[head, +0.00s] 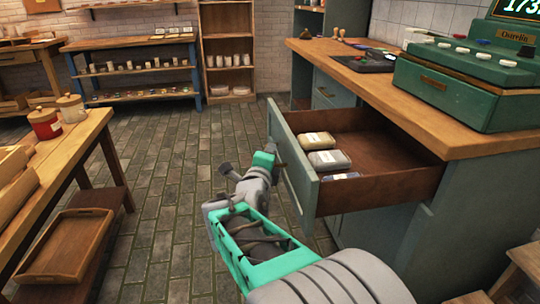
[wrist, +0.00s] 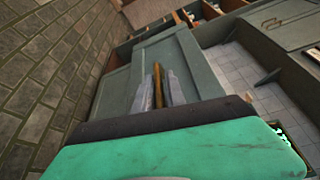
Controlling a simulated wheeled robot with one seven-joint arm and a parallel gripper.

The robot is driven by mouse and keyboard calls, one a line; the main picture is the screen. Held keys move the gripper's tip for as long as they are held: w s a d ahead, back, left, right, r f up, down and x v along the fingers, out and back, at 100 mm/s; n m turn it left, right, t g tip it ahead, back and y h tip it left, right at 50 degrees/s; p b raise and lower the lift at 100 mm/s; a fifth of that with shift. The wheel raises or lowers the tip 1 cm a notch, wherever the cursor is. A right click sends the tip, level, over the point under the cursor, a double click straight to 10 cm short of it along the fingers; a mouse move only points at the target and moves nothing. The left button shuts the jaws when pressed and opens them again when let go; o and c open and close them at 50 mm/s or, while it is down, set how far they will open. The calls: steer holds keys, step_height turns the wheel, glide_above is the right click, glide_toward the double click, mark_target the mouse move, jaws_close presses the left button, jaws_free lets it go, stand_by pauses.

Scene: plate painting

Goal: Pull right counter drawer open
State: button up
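The right counter drawer (head: 380,190) stands pulled well out of the green counter, its inside showing. Its green front panel (head: 296,172) faces my arm in the head view and also fills the middle of the wrist view (wrist: 185,55). My gripper (wrist: 157,90) is at this front, with its two grey fingers on either side of the brass handle (wrist: 158,82). The fingers look shut on the handle. In the head view the handle is mostly hidden behind my gripper (head: 277,152). Several wrapped packs (head: 328,160) lie inside the drawer.
The wooden countertop (head: 400,98) holds a green cash register (head: 465,85) and a dark tray (head: 365,60). A wooden table (head: 70,160) with jars stands at the left. The brick floor (head: 165,190) between is clear. A stool (head: 525,262) is at the lower right.

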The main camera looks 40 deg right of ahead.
steer(key=o, duration=0.3)
steer(key=shift+f, duration=0.1)
steer(key=shift+p+v, duration=0.35)
steer(key=shift+v, duration=3.6)
